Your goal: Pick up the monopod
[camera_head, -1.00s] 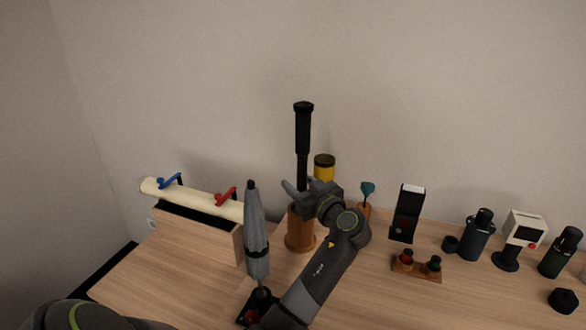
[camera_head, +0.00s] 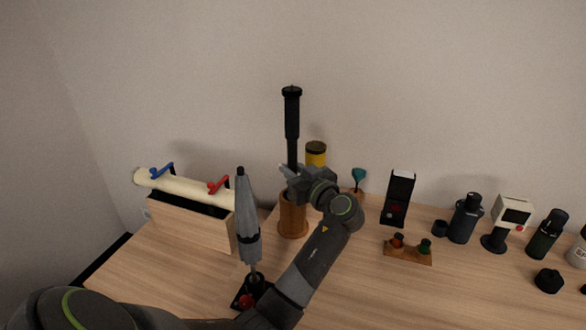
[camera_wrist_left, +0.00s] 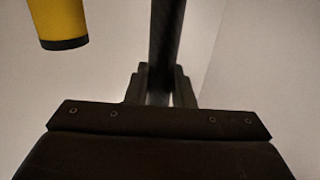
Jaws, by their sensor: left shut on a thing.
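The monopod (camera_head: 292,120) is a tall black pole with a thicker upper section. It stands upright at the brown wooden cylinder holder (camera_head: 293,217). My left gripper (camera_head: 291,179) is shut on the pole's thinner lower part, above the holder. The gripper hides part of the pole, and I cannot tell whether its lower end is inside the holder. In the left wrist view the dark pole (camera_wrist_left: 166,40) runs up from between the fingers (camera_wrist_left: 157,88). My right gripper is not in view.
A grey folded umbrella-like item (camera_head: 247,220) stands close left of my left forearm. A yellow canister (camera_head: 316,157) is behind the gripper. A wooden box (camera_head: 190,222) bears a cream roll (camera_head: 190,184). Several small devices line the right side; the front right table (camera_head: 400,300) is clear.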

